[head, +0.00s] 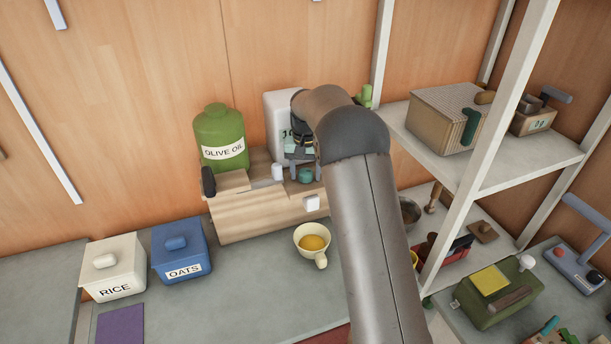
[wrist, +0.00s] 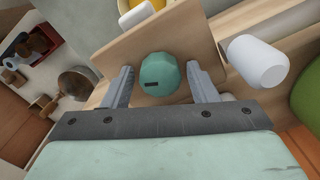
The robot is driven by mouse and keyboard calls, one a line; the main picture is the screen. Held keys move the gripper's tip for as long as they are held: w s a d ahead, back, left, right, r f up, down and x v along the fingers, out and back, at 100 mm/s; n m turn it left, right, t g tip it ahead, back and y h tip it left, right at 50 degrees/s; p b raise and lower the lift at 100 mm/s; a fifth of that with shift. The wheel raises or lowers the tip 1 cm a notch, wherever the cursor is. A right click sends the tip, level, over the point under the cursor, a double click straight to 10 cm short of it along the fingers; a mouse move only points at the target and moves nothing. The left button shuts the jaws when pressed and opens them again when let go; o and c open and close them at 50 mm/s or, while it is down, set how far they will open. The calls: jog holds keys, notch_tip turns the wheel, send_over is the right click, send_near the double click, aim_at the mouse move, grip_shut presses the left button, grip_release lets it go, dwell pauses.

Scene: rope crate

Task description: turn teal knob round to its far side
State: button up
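The teal knob (head: 305,175) sits on the wooden box (head: 245,220) at the back of the counter. In the wrist view the teal knob (wrist: 160,74) is faceted and round, with a small dark mark on its face near the gripper's palm. My gripper (head: 305,169) is over the box at the knob. In the wrist view its two fingers stand open on either side of the knob, with a visible gap on each side. Nothing is gripped. My arm hides part of the box's right side in the head view.
A white knob (head: 278,171) stands close beside the teal one, near one finger. A green olive oil jar (head: 220,135) and a white container (head: 279,112) stand behind. A cream cup (head: 313,243) is in front. Shelves (head: 455,160) rise on the right.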

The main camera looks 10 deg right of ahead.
aim_at(306, 171)
jog(key=shift+r+p, duration=1)
jog(key=shift+r, duration=1.5)
